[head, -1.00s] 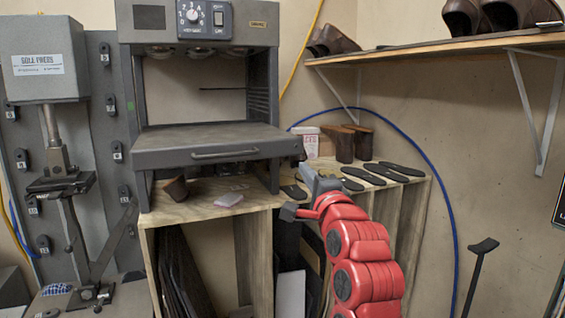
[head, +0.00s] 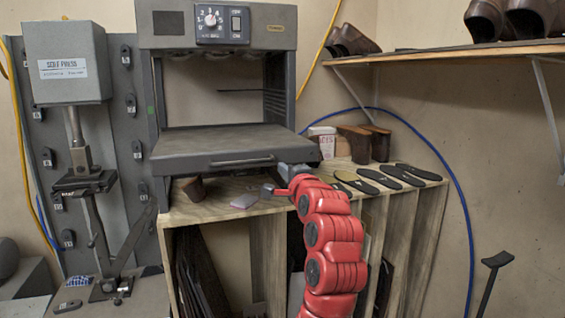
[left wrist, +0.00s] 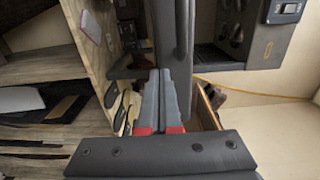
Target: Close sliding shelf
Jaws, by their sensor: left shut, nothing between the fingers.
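The sliding shelf (head: 215,142) is a flat grey slab with a bar handle (head: 242,161) on its front edge. It juts forward from the open grey machine (head: 218,30). My left gripper (head: 283,177), on the red arm, is at the right part of the shelf's front edge, just below it. In the left wrist view my left gripper's fingers (left wrist: 164,75) are together and empty, with their tips at the dark shelf edge (left wrist: 173,35). I cannot tell whether they touch it. My right gripper is not in view.
The wooden cabinet (head: 212,213) below holds dark sheets. A sole press (head: 65,65) stands at the left. A wall shelf (head: 450,52) with shoes is at the upper right.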

